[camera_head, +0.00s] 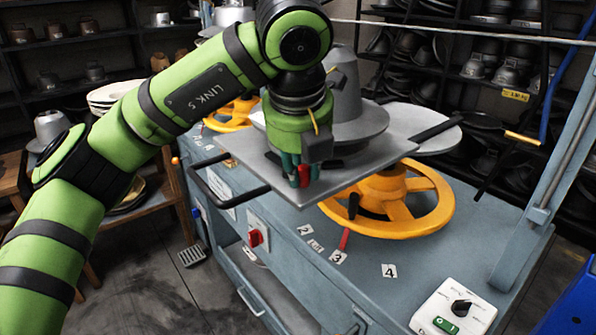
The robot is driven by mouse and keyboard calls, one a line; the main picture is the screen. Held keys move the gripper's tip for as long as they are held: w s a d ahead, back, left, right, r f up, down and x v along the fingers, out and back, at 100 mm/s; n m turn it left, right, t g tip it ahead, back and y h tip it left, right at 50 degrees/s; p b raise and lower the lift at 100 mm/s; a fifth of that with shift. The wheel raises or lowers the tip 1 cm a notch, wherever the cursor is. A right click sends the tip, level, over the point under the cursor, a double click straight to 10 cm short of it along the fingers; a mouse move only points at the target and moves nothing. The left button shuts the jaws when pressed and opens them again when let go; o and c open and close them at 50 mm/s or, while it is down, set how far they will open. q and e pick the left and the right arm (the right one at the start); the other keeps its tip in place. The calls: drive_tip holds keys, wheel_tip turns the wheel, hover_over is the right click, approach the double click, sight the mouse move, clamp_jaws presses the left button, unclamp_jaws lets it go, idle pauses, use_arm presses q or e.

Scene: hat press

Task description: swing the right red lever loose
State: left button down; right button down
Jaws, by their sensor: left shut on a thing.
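My left gripper (302,178) comes down from the green arm to the near edge of the grey metal plate (288,191). Its dark fingers are shut around a small upright red lever (304,175). The lever's lower end and pivot are hidden by the fingers and plate. A second thin red rod (345,239) stands below the plate, on the bench top near label 3. I cannot tell for certain which of the two is the right lever. My right gripper is not in view.
A grey hat form (352,105) stands on the plate behind my gripper. A yellow handwheel (430,200) is below the plate to the right. A black-handled bar (435,128) reaches right. A control box (455,308) sits at the bench's front right.

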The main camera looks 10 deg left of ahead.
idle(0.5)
use_arm(q)
drive_tip(key=c, duration=1.2)
unclamp_jaws()
drive_tip(key=shift+w+d, duration=0.1)
drive_tip(key=shift+o, duration=0.2)
drive_tip(key=v, duration=1.2)
drive_tip(key=shift+d, duration=0.15)
